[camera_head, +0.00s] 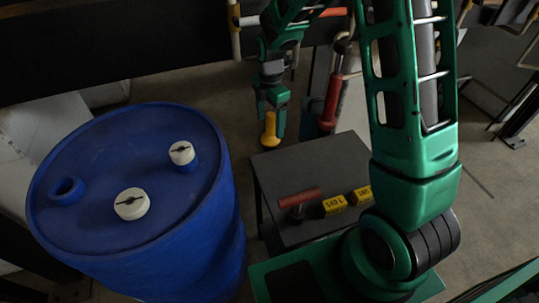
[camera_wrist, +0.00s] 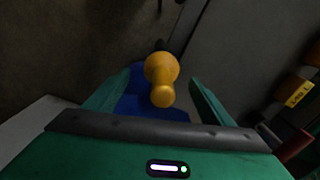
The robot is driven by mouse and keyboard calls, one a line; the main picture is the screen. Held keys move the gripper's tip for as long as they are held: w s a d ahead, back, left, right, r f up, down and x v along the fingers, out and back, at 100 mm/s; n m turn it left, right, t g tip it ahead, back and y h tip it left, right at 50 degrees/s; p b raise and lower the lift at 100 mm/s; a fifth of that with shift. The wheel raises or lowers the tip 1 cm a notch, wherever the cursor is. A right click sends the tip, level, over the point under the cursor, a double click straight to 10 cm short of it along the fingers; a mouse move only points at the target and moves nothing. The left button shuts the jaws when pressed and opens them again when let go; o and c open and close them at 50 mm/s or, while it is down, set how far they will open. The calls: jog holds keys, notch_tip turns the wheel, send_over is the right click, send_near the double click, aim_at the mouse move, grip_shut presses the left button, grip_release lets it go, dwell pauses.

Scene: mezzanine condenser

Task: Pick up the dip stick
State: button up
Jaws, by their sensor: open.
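A yellow, round-ended handle (camera_head: 270,130), which looks like the dip stick's grip, shows at my gripper (camera_head: 272,113) in the head view. In the wrist view the yellow handle (camera_wrist: 161,78) stands between the two spread green fingers of my gripper (camera_wrist: 158,98). Dark gaps show on both sides of it, so the fingers do not appear to touch it. Any rod below the handle is hidden. A blue patch shows behind the handle in the wrist view; I cannot tell what it belongs to.
A blue drum (camera_head: 120,225) with two white caps and an open neck stands at left. A dark bench (camera_head: 305,165) holds a red-handled tool (camera_head: 299,198) and yellow labelled blocks (camera_head: 335,205). A red cylinder (camera_head: 330,100) is right of my gripper. A dark beam (camera_head: 130,40) crosses behind.

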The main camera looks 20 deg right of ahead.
aim_at(271, 133)
jog(key=shift+s+f, duration=0.15)
jog(key=shift+f, duration=2.8)
jog(key=c, duration=1.6)
